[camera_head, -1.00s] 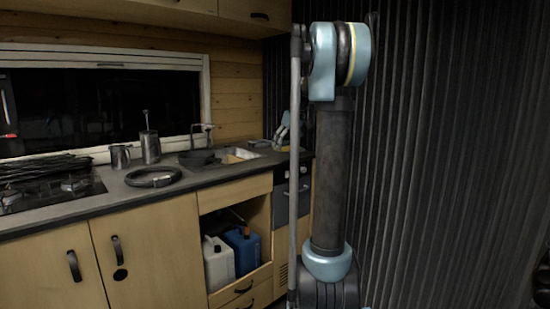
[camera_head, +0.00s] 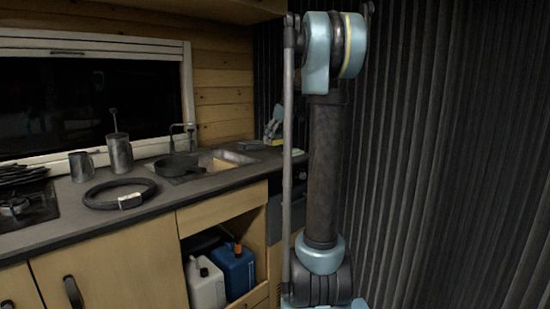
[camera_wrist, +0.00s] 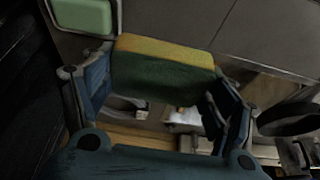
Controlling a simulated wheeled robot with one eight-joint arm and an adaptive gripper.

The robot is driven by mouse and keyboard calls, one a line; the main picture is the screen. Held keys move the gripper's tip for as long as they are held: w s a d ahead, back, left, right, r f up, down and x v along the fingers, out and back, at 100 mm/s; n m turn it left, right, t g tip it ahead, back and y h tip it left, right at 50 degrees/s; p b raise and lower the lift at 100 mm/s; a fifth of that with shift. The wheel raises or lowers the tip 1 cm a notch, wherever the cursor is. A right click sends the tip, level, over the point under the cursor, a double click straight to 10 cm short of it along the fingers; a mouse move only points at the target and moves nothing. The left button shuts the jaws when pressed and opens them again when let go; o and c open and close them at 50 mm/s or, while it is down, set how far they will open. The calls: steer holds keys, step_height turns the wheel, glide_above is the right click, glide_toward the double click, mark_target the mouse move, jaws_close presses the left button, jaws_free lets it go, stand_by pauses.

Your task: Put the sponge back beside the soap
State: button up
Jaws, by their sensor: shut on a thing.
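The sponge (camera_wrist: 165,65), yellow on top and green on its broad face, is between the two fingers of my gripper (camera_wrist: 158,90) in the wrist view. The gripper is shut on it. A pale green block that looks like the soap (camera_wrist: 84,14) sits in a light-rimmed dish at the top left of the wrist view, beyond the sponge and apart from it.
The dark counter (camera_head: 75,228) holds a coiled belt-like ring (camera_head: 118,194), a metal mug (camera_head: 81,166), a tall canister (camera_head: 119,154) and a black pan (camera_head: 176,165) by the sink (camera_head: 226,159). Jugs (camera_head: 236,269) sit below.

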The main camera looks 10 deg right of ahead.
mark_target(275, 159)
step_height(275, 159, down, 7)
steer(key=shift+a+f, duration=0.1)
steer(key=shift+f, duration=0.05)
stand_by(0.4)
steer(key=o, duration=1)
steer(key=shift+s, duration=0.1)
